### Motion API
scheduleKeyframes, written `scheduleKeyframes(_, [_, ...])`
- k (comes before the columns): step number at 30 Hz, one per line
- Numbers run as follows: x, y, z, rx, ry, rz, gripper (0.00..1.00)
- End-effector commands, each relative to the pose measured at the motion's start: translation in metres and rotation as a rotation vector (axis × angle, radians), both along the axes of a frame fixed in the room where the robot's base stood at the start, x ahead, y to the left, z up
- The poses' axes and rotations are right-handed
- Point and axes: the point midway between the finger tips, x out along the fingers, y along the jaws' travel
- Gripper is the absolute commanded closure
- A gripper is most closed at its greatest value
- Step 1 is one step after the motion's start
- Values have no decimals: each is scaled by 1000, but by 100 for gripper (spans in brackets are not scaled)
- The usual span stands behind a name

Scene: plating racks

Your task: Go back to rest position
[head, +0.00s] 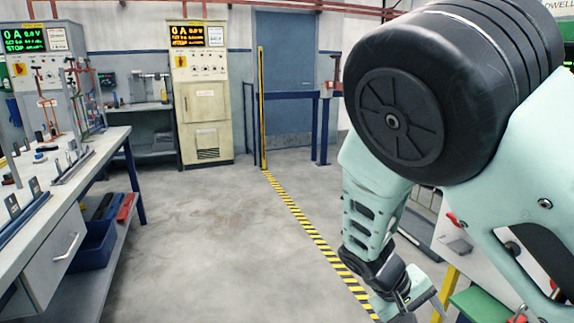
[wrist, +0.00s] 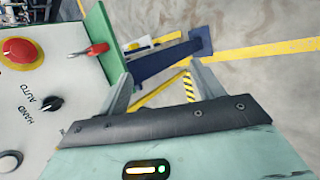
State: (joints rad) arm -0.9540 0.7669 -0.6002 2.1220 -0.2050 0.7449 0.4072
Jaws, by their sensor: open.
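My gripper (head: 413,296) is at the lower right of the head view, at the end of my lowered arm. In the wrist view my gripper (wrist: 158,82) has its two fingers apart with nothing between them. Beyond the fingers a dark blue beam, a yellow strip and the floor show. The gripper hangs close to a light panel (wrist: 75,95) with a red button (wrist: 19,50) and a black knob (wrist: 53,104). I cannot tell if it touches the panel.
A workbench (head: 110,140) with racks stands at left, with a blue bin (head: 92,247) below. Two cabinets with displays and a blue door (head: 285,60) are at the back. A green edge (wrist: 103,40) and red-handled item (wrist: 92,50) are near the gripper. The middle floor (head: 200,240) is clear.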

Motion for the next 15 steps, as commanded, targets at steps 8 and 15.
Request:
scheduleKeyframes(8, [-78,75,59,435,118,98,33])
scheduleKeyframes(15, [-139,111,129,659,98,292,33])
